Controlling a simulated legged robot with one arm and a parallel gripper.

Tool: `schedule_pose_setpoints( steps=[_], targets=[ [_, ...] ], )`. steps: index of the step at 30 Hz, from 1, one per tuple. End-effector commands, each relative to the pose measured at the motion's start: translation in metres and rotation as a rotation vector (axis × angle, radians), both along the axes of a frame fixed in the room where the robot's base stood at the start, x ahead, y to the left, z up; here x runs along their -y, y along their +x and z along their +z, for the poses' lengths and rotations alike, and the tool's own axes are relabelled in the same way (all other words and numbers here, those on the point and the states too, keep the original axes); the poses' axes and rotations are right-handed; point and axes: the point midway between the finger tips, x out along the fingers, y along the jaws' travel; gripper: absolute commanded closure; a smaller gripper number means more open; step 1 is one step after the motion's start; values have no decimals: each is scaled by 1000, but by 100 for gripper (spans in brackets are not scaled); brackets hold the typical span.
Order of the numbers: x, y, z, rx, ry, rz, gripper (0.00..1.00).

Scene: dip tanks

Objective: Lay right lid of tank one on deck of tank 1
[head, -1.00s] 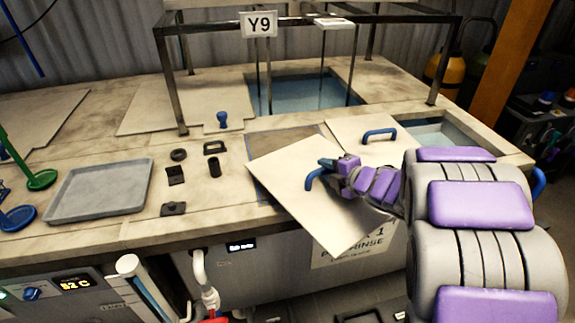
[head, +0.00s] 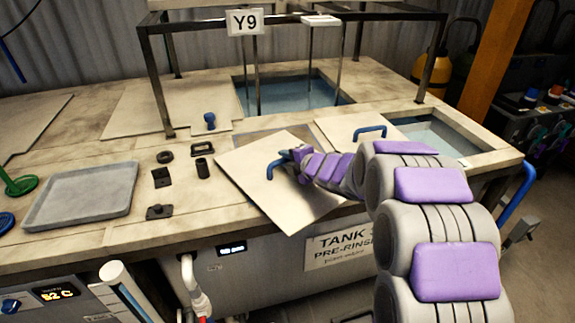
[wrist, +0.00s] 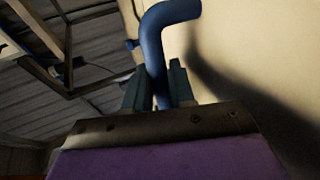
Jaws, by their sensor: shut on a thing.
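My gripper (head: 288,158) is shut on the blue handle (head: 272,168) of a square pale lid (head: 290,205). The lid is tilted and covers part of the deck's front edge. In the wrist view the fingers (wrist: 160,88) close around the bent blue handle (wrist: 158,45), with the lid's pale face (wrist: 265,60) beside it. A second pale lid (head: 345,126) with a blue handle lies behind, to the right. The tank one sign (head: 338,247) on the front panel is partly hidden by the held lid. The deck (head: 110,220) is pale and stained. Whether the lid touches it is unclear.
A grey tray (head: 82,196) and small black parts (head: 161,178) lie on the deck to the left. Another opening (head: 435,136) is at the right.

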Motion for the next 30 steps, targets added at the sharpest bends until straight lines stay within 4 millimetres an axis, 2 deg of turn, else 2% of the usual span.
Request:
schedule_pose_setpoints(
  steps=[2,9,10,17,26,30],
  targets=[
    [0,0,-8,3,4,0,100],
    [0,0,-7,5,2,-1,100],
    [0,0,-7,3,1,0,73],
    [0,1,-8,1,1,0,51],
    [1,-1,-8,0,0,-1,50],
    [8,-9,-3,1,-1,-2,50]
  ],
)
